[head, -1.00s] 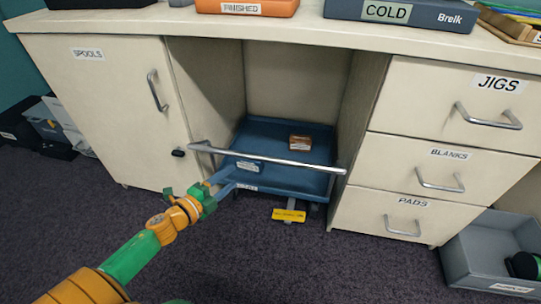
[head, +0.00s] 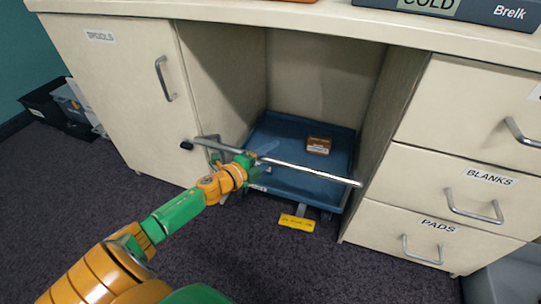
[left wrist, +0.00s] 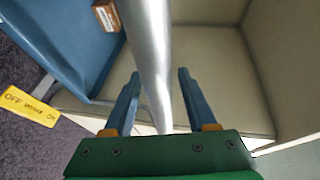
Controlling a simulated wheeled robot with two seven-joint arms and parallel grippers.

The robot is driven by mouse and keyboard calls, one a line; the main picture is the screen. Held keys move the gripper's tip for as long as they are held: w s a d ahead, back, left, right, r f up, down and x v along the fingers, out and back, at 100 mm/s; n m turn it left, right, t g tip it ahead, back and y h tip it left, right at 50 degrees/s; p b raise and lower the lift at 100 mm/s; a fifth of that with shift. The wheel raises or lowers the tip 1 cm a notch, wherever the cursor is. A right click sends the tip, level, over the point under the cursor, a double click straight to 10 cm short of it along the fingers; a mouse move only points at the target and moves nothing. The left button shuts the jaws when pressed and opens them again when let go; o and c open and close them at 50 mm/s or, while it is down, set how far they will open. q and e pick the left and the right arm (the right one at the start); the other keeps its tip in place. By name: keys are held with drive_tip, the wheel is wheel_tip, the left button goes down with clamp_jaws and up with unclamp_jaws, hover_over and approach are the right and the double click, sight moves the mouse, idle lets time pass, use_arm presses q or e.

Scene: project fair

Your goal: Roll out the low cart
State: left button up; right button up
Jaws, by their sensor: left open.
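The low cart (head: 284,178) is a blue tray in the knee space under the desk. Its silver push bar (head: 310,173) runs across the front. A small brown box (head: 318,145) sits on the tray. A yellow tag or pedal (head: 297,222) shows at the cart's front; in the left wrist view the yellow piece (left wrist: 27,104) reads OFF and ON. My left gripper (head: 258,161) is at the left part of the bar. In the left wrist view the open gripper (left wrist: 158,74) has the bar (left wrist: 148,50) between its blue fingers, with gaps on both sides. My right gripper is not seen.
A cabinet door (head: 120,100) stands left of the knee space, and drawers marked BLANKS (head: 440,185) and PADS (head: 400,240) stand right. Dark bins (head: 55,108) are at far left. A grey bin (head: 505,275) is at lower right. The carpet in front is clear.

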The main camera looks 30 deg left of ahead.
use_arm(q)
clamp_jaws()
idle(1.4)
